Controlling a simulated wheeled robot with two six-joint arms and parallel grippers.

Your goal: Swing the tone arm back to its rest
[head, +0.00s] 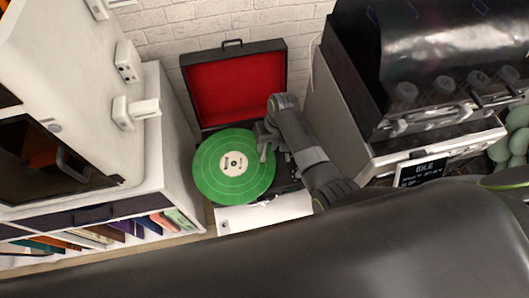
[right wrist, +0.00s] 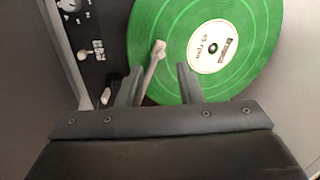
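The record player is an open dark case with a red-lined lid (head: 235,88). A green record (head: 212,168) with a white label lies on it, also in the right wrist view (right wrist: 240,75). The pale tone arm (right wrist: 152,72) has its head end over the record's edge. My right gripper (head: 264,138) is over the record's right side. In the right wrist view its two fingers (right wrist: 160,84) are apart, one on each side of the tone arm, with no clear grip on it. The tone arm's rest cannot be made out with certainty. My left gripper is not in view.
A control panel with knobs (right wrist: 82,40) lies left of the record in the right wrist view. A white cabinet with a shelf of colourful sleeves (head: 160,222) stands left. A large machine with a display (head: 424,170) stands close on the right. A brick wall is behind.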

